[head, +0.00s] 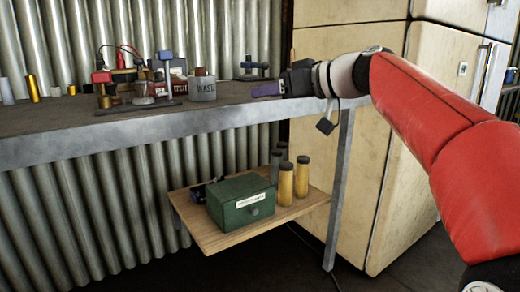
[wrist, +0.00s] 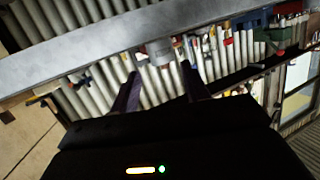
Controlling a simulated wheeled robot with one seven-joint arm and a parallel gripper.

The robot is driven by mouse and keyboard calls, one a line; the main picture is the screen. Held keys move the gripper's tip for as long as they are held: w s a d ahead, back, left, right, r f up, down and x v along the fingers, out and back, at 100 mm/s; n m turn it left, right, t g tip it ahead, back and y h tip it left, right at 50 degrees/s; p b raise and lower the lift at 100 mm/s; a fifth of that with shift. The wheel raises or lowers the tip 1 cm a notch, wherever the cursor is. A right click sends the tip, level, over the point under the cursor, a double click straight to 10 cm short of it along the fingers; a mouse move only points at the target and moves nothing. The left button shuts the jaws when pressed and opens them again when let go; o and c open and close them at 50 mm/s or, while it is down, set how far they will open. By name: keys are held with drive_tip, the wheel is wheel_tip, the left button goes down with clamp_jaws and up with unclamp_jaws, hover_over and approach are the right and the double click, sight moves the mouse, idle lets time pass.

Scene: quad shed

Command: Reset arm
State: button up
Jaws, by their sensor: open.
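My gripper (head: 268,90) is at the end of my red arm, near the right end of the workbench (head: 190,130) and level with its top in the head view. Its purple fingers point left. In the wrist view the two fingers of my gripper (wrist: 160,92) stand apart with nothing held between them. The bench's grey metal edge (wrist: 90,55) runs slanted across the top of that view, and part of a grey cup shape shows beyond the fingers.
A white-grey waste cup (head: 202,89) and several small jars and tools stand on the bench. A lower wooden shelf (head: 215,240) holds a green box (head: 240,208) and several yellow cylinders (head: 286,184). A tall cream cabinet (head: 375,200) stands behind my arm at right.

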drive_tip(key=s+a+f+m+g+h+p, duration=0.25)
drive_tip(key=s+f+h, duration=0.3)
drive_tip(key=f, duration=0.55)
drive_tip(key=s+d+f+m+h+p, duration=0.2)
drive_tip(key=s+d+f, duration=0.5)
drive_tip(key=s, duration=0.4)
drive_tip(key=s+d+f+m+h+p, duration=0.3)
drive_tip(key=s+d+f, duration=0.5)
drive_tip(key=s, duration=0.4)
drive_tip(key=shift+s+d+f+m+g+h, duration=0.2)
drive_tip(key=shift+f+m+g+h, duration=0.25)
drive_tip(key=shift+m+h, duration=0.5)
drive_tip(key=shift+c, duration=1.1)
drive_tip(key=shift+a, duration=0.15)
